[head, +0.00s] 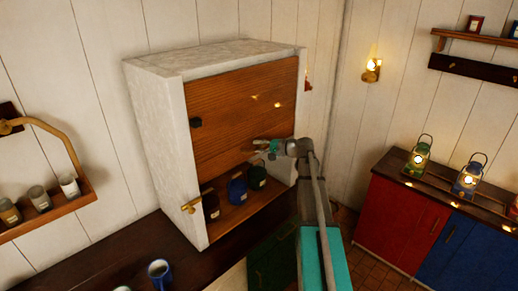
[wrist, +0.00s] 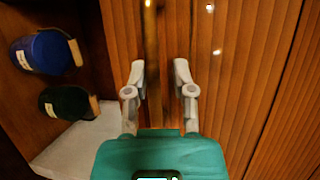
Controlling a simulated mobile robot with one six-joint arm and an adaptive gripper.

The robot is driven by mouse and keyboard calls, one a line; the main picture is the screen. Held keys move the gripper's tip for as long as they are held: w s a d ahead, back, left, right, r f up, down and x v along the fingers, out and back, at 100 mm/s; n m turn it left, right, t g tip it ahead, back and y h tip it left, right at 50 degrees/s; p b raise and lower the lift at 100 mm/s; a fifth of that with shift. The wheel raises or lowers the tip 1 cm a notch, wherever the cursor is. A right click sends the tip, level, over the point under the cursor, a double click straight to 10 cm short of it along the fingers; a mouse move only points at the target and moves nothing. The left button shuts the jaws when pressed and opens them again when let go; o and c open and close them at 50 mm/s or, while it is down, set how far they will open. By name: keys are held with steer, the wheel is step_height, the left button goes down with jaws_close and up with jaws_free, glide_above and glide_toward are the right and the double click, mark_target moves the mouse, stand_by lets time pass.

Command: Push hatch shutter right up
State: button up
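The hatch shutter (head: 235,95) is a brown wooden panel in a pale stone-like frame (head: 172,150). It covers the upper part of the opening, and the lower part is open. My gripper (head: 263,146) is at the shutter's lower right. In the wrist view my gripper (wrist: 160,75) is open, its two fingers apart in front of the shutter wood (wrist: 230,90). A narrow dark brass-coloured bar (wrist: 151,45) runs between the fingers. I cannot tell whether a finger touches it.
Dark red (head: 211,204), blue (head: 237,191) and dark green (head: 257,177) mugs stand inside the opening, below the shutter. A brass fitting (head: 190,204) sits on the frame's left post. A red and blue cabinet with lanterns (head: 419,155) stands at right.

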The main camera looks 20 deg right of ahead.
steer(key=shift+o, duration=0.8)
steer(key=shift+f, duration=0.1)
steer(key=shift+f, duration=0.15)
step_height(320, 180, down, 23)
steer(key=b, duration=2.3)
steer(key=r+p+v, duration=0.1)
steer(key=p+v, duration=0.1)
steer(key=v, duration=1.2)
steer(key=s+a+f+n+g+b, duration=0.1)
steer(key=s+a+f+g+b, duration=0.1)
steer(key=a+f, duration=0.5)
steer(key=shift+a+f+n+g+h+b, duration=0.2)
steer(key=shift+a+n+g+h+b, duration=0.15)
steer(key=shift+a+g, duration=0.2)
steer(key=shift+s, duration=0.1)
steer(key=w+d+r+m+t+p, duration=0.1)
steer(key=w+d+r+t+p, duration=0.1)
steer(key=d+r, duration=0.5)
steer(key=shift+r+m+t+p, duration=0.4)
steer(key=shift+t+p, duration=0.15)
steer(key=shift+p, duration=0.4)
